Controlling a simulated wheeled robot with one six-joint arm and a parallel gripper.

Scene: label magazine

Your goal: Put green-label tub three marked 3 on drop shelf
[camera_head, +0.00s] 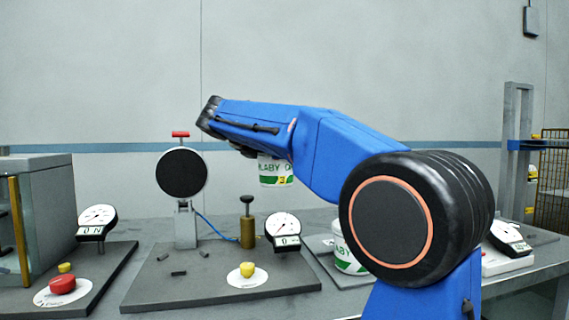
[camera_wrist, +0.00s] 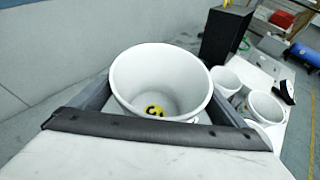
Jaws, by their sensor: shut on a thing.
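A white tub with a green label and a yellow 3 (camera_head: 276,171) hangs below the end of my arm in the head view, above the bench. In the wrist view the same tub (camera_wrist: 160,75) is seen from above, open and empty, with a yellow mark on its floor. My gripper (camera_wrist: 160,105) is shut on it, one finger on each side. Another green-label tub (camera_head: 347,257) stands on the bench, partly hidden behind my arm; its number is not readable. I cannot make out which surface is the drop shelf.
Dial gauges (camera_head: 283,231) and a round black disc on a stand (camera_head: 182,172) occupy the bench. A grey post (camera_head: 515,150) with a blue bracket and yellow-label tubs stands at right. The wrist view shows several white tubs (camera_wrist: 264,106) and a black box (camera_wrist: 224,36).

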